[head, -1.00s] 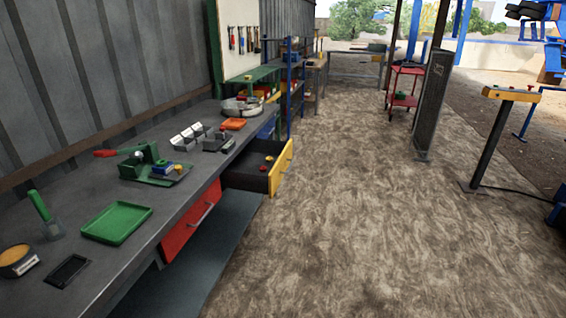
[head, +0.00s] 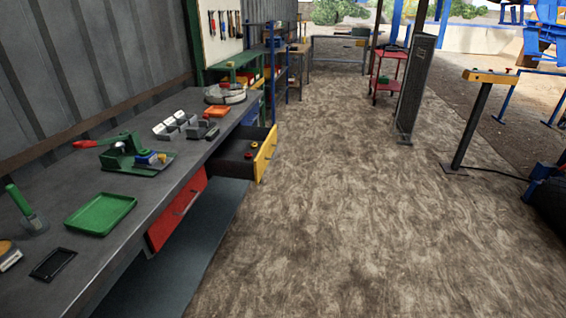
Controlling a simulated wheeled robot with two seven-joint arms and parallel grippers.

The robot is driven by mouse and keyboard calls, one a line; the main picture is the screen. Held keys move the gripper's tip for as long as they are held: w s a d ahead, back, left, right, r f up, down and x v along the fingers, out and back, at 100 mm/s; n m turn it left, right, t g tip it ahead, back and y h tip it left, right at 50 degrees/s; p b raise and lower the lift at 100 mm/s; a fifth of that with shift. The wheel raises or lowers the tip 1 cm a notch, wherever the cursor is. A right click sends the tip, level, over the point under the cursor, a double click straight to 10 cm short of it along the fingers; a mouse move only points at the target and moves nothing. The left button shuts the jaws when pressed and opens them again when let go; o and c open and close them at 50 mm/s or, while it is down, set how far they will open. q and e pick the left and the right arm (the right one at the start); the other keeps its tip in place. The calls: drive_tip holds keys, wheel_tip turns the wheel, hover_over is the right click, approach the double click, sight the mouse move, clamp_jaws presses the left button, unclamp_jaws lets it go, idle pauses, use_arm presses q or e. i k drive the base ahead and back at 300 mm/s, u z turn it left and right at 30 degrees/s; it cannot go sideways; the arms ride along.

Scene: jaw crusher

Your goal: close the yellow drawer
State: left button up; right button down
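The yellow drawer (head: 265,154) is pulled open from the workbench, with its front panel and handle facing the aisle on the right. Its dark inside shows, and small yellow and red items (head: 252,149) lie in it. It sits just beyond the red drawer (head: 178,209), which looks shut. Neither of my grippers is in view.
A dark upright panel (head: 415,90) and a yellow-topped post (head: 480,110) stand farther right.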

sight(234, 148)
drive_tip(key=z, duration=0.8)
drive_tip(key=i, duration=2.15)
drive_tip(key=u, duration=2.9)
